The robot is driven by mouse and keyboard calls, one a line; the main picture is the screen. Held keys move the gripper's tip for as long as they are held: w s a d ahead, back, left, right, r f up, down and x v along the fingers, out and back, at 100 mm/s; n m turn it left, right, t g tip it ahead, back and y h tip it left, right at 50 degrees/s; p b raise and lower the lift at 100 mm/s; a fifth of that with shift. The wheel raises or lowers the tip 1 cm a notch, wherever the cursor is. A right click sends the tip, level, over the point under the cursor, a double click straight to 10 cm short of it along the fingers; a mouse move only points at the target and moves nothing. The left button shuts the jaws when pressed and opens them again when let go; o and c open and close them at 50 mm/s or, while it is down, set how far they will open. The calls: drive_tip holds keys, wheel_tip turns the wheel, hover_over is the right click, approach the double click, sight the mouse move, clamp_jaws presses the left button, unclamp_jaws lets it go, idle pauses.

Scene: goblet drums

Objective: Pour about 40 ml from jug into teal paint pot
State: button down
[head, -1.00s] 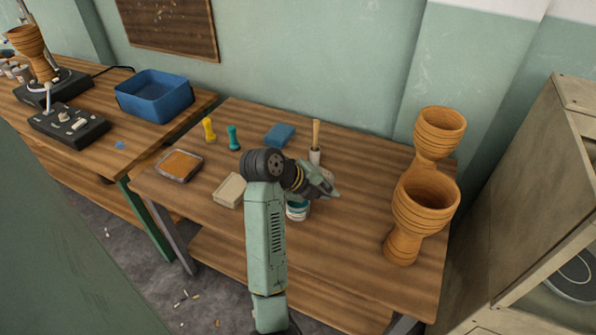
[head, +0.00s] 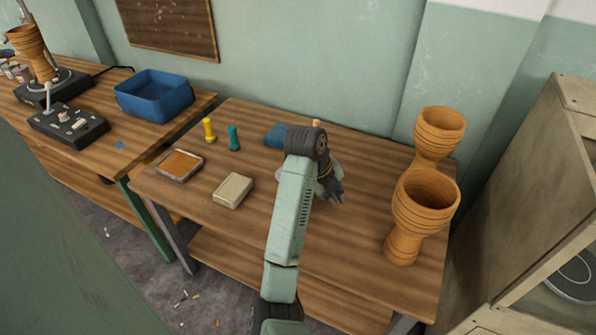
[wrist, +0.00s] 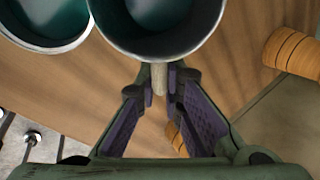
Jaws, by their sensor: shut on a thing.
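In the wrist view my gripper (wrist: 161,92) is shut on the pale handle of a round, grey-rimmed vessel, the jug (wrist: 185,50), whose inside looks teal. A second round vessel with teal inside, apparently the teal paint pot (wrist: 45,42), is at the upper left, close beside the jug. I cannot tell whether they touch, how far the jug is tilted, or whether liquid is flowing. In the head view my gripper (head: 331,190) is over the middle of the table, and my arm hides most of both vessels.
Two wooden goblet drums (head: 405,235) (head: 437,135) stand at the table's right. A pale block (head: 233,190), a tray with orange-brown contents (head: 180,165), yellow (head: 208,130) and teal (head: 233,138) pegs are at left. A blue block (head: 277,135) lies behind my arm.

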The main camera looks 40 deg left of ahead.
drive_tip(key=shift+w+f+g, duration=0.25)
drive_tip(key=shift+f+g, duration=0.05)
drive_tip(key=shift+f, duration=0.3)
drive_tip(key=shift+w+d+g+y, duration=0.15)
drive_tip(key=shift+w+g+y, duration=0.3)
drive_tip(key=shift+g, duration=0.25)
drive_tip(key=shift+w+d+f+g+y, duration=0.2)
drive_tip(key=shift+w+g, duration=0.2)
drive_tip(key=shift+g, duration=0.2)
drive_tip(key=shift+w+d+f+g+y, duration=0.15)
drive_tip(key=shift+w+g, duration=0.25)
drive_tip(key=shift+g, duration=0.2)
